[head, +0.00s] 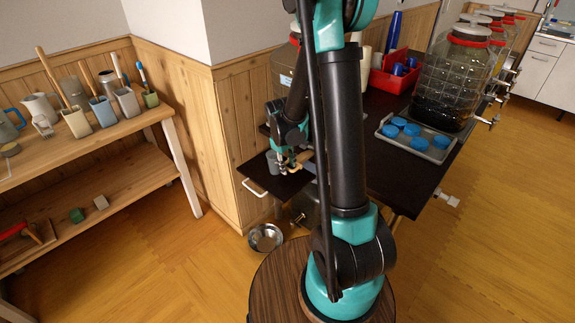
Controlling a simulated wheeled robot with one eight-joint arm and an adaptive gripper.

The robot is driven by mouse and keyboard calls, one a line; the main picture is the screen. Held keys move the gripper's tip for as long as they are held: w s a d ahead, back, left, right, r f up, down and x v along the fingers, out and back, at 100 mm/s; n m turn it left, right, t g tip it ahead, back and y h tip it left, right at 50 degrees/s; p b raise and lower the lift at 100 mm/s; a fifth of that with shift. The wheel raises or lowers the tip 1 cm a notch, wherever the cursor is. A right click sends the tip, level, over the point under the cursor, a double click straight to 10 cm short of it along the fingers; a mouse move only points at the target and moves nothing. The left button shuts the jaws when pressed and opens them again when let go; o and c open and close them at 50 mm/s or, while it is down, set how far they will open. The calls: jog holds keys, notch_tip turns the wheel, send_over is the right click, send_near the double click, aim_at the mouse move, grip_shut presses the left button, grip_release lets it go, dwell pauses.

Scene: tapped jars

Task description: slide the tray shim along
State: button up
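My gripper (286,162) is low over the left end of the dark tabletop (385,180), seen small and partly behind my own arm. A small tan piece (302,157), possibly the wooden shim, shows right beside the fingers; I cannot tell whether they touch or hold it. The finger gap is too small to make out. A small grey cup (272,161) is close on the gripper's left. A dark tray-like panel (262,178) with a pale handle (254,188) juts out at the table's left end. My arm hides part of the tabletop.
A grey tray (440,157) with several blue lids is at the right, beside a large tapped jar (450,80). A red bin (393,78) stands behind. A metal bowl (265,238) is on the floor. A wooden shelf (90,135) with pots stands left.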

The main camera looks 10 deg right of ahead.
aim_at(300, 159)
grip_shut()
jog(key=w+d, duration=0.4)
jog(key=d, duration=0.1)
jog(key=shift+d, duration=0.1)
dwell(0.3)
grip_release()
notch_tip(300, 159, up, 12)
jog(key=s+a, duration=0.1)
jog(key=shift+s+a, duration=0.2)
jog(key=shift+a, duration=0.05)
dwell(0.4)
